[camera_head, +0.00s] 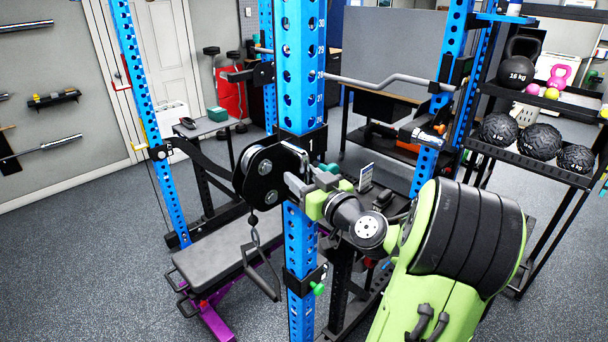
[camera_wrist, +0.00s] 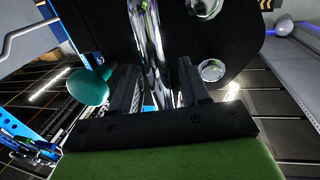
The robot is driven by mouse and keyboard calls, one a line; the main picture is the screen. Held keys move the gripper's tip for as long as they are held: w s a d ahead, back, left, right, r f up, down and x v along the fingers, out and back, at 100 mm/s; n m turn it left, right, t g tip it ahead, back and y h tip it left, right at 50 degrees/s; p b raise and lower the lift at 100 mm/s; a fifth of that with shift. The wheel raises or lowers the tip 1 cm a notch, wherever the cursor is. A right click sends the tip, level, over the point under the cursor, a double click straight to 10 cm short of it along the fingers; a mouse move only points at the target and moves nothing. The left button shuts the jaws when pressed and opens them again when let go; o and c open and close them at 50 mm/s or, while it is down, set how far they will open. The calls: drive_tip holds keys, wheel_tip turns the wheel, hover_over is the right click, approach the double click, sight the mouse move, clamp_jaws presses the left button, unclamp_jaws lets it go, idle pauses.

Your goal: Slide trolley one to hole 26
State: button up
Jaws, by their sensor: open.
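My gripper (camera_head: 303,184) is at the trolley, just below the collar. In the wrist view my gripper (camera_wrist: 158,85) is open, with a chrome bar (camera_wrist: 150,40) between its fingers. The teal knob (camera_wrist: 88,87) is left of the fingers; contact with the bar cannot be told.
A lower black collar (camera_head: 303,280) with a green knob (camera_head: 318,288) is on the same upright. A padded bench (camera_head: 225,250) stands left, and a barbell (camera_head: 380,79) crosses behind. A ball rack (camera_head: 530,165) is at right. Open floor lies at the left.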

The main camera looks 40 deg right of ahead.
sight(304, 152)
drive_tip(key=shift+c, duration=0.2)
clamp_jaws()
wheel_tip(304, 152, up, 10)
drive_tip(key=p, duration=0.4)
drive_tip(key=shift+r, duration=0.15)
drive_tip(key=shift+o, duration=0.2)
unclamp_jaws()
